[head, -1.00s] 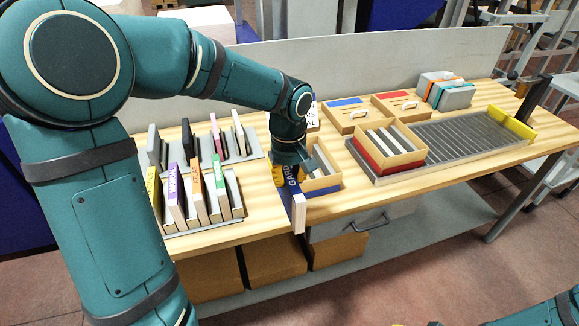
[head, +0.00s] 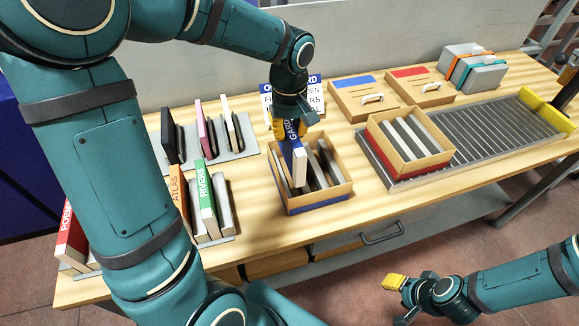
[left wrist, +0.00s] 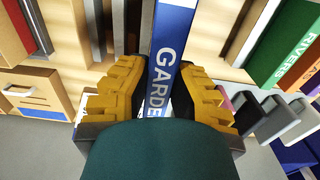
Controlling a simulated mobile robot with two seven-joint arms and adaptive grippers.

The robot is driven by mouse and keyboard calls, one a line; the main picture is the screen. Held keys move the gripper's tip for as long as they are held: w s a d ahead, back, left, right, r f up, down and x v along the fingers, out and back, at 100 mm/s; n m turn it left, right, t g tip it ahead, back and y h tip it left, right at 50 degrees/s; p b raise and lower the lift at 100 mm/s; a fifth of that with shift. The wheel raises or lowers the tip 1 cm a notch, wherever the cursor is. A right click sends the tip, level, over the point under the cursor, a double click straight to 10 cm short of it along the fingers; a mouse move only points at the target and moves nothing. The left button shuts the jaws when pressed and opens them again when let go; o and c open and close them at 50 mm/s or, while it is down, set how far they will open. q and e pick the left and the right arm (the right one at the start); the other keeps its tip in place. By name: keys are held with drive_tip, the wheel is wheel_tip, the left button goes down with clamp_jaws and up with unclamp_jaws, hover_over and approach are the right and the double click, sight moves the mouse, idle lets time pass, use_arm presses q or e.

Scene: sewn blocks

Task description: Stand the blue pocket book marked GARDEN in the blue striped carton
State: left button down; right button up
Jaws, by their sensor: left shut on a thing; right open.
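The blue book marked GARDEN (head: 291,147) is upright in my left gripper (head: 292,127), with its white edge towards the head camera. My left gripper is shut on its upper part. The blue striped carton (head: 318,203) stands on the table, open at the top, with grey dividers inside. The book is over the carton's left part; I cannot tell whether its lower end is inside. In the left wrist view the book (left wrist: 173,50) sits between the yellow fingers (left wrist: 160,95). My right gripper (head: 396,283) is open and empty, low in front of the table.
Racks of books (head: 212,205) stand at the left, partly behind my left arm. A red striped carton (head: 408,168) stands right of the blue one on a grey roller tray (head: 490,135). Two lidded boxes (head: 352,100) and a sign (head: 318,95) are behind.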

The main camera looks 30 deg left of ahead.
sight(289, 157)
use_arm(q)
wheel_tip(289, 157, down, 5)
drive_tip(key=shift+s+r+b, duration=0.15)
drive_tip(key=shift+b, duration=0.2)
drive_tip(key=shift+f+b, duration=0.35)
drive_tip(key=shift+f, duration=1.9)
drive_tip(key=shift+f, duration=0.15)
drive_tip(key=c, duration=1)
unclamp_jaws()
